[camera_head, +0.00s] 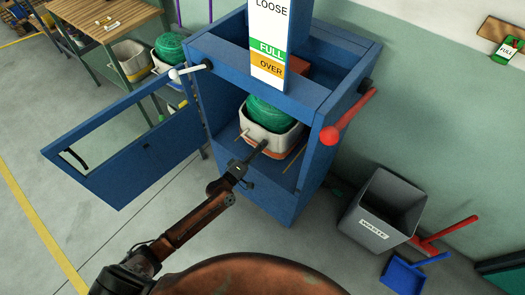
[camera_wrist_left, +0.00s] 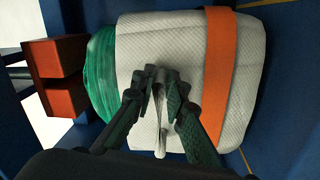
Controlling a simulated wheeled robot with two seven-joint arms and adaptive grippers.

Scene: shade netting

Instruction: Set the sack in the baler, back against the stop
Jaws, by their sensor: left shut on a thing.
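The sack (camera_head: 262,132) is white with an orange band low on it and green netting bulging from its top. It stands upright inside the blue baler (camera_head: 345,95). In the left wrist view the white sack (camera_wrist_left: 235,80) fills the middle, with its green netting (camera_wrist_left: 98,70) at the left. My left gripper (camera_head: 262,147) reaches in through the baler's open front. In the wrist view its fingers (camera_wrist_left: 160,85) are shut on a pale strap on the sack's front. The sack's back and the stop are hidden, so I cannot tell whether they touch. My right gripper is not in view.
The baler's door (camera_head: 130,165) stands open to the left. A red-knobbed lever (camera_head: 345,118) is on its right side. A red block (camera_wrist_left: 55,72) sits beyond the netting. A grey waste bin (camera_head: 385,208) and blue dustpan (camera_head: 402,275) stand at right. A wooden bench (camera_head: 105,22) is at left.

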